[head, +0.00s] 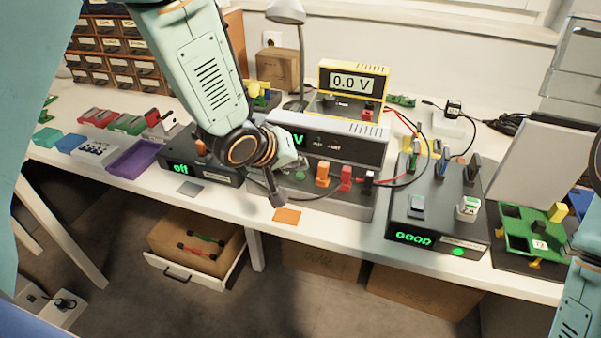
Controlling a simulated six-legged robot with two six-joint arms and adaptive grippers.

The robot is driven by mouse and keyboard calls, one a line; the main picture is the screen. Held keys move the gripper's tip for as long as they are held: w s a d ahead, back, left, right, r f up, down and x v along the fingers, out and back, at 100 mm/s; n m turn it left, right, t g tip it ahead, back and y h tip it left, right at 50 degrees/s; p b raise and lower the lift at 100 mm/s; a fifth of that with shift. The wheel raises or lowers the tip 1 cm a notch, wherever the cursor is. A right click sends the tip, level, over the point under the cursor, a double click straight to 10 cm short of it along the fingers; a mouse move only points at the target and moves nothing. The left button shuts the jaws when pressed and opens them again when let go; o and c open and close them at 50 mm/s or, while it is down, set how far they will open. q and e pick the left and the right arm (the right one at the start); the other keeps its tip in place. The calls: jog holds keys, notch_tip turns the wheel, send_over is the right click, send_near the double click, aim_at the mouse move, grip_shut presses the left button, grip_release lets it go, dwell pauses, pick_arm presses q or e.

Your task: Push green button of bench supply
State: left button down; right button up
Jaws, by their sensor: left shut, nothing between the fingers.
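The bench supply (345,150) is a grey and black box on the white table, with a display whose visible part reads "V". A green button (300,175) shows on its front ledge, left of an orange, a red and a black plug. My left gripper (277,201) is shut and empty, pointing down at the front left of the supply, a little left of the green button. I cannot tell whether it touches the supply. My left arm hides the supply's left end and part of its display. My right arm shows at the right edge, but its gripper is out of view.
A yellow meter (352,82) reading "0.0 V" stands behind the supply. A dark box (415,215) reading "GOOD" is to the right, and another box (205,170) reading "off" to the left. An orange card (287,215) lies at the table's front edge. An open drawer (195,255) is below.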

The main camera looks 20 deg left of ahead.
aim_at(297, 177)
pick_arm(q)
jog(key=shift+f, duration=0.1)
dwell(0.6)
jog(key=shift+f, duration=0.35)
dwell(0.4)
jog(key=shift+r+p, duration=0.5)
jog(key=shift+p, duration=0.45)
notch_tip(297, 177, up, 6)
jog(key=p, duration=0.6)
jog(key=shift+p, duration=0.4)
